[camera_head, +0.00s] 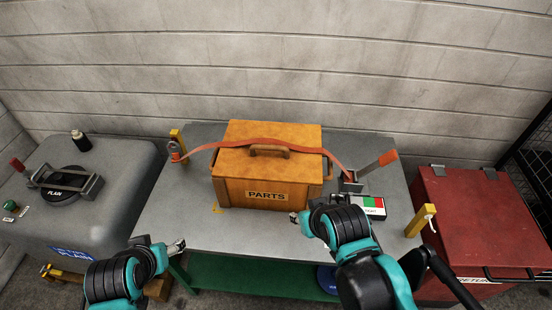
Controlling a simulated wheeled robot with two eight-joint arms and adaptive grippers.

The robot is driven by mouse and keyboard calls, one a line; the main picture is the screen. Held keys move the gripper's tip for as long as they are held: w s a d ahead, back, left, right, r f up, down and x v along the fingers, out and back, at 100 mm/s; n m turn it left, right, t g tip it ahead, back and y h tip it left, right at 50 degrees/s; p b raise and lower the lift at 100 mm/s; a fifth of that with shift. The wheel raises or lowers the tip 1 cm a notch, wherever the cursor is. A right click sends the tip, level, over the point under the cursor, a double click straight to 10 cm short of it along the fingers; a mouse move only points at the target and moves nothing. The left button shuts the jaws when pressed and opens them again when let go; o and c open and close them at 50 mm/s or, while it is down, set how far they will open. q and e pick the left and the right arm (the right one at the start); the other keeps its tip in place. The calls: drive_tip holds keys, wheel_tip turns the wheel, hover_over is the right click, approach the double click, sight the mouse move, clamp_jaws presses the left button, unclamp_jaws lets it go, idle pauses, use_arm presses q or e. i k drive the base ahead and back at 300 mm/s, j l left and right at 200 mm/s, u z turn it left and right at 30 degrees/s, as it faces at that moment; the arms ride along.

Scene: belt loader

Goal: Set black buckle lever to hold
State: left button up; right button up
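A buckle (350,184) with a raised lever (377,163) stands on the grey table at the right end of an orange strap (230,142). The lever shows a grey shaft and an orange grip, tilted up to the right; I see no clearly black lever. The strap runs over the orange PARTS box (235,187) to a hook fitting (175,152) at the left. My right gripper (298,217) is by the box's lower right corner, left of and in front of the buckle. My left gripper (178,246) is at the table's front left edge. Neither visibly holds anything; finger opening is unclear.
A small panel with red and green fields (372,204) lies right of the box, close to my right arm. Yellow posts (421,220) stand at the table's sides. A grey machine (110,205) is left, a red chest (480,215) right. The table's front left is clear.

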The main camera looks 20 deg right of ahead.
sight(340, 201)
drive_tip(key=z, duration=1.25)
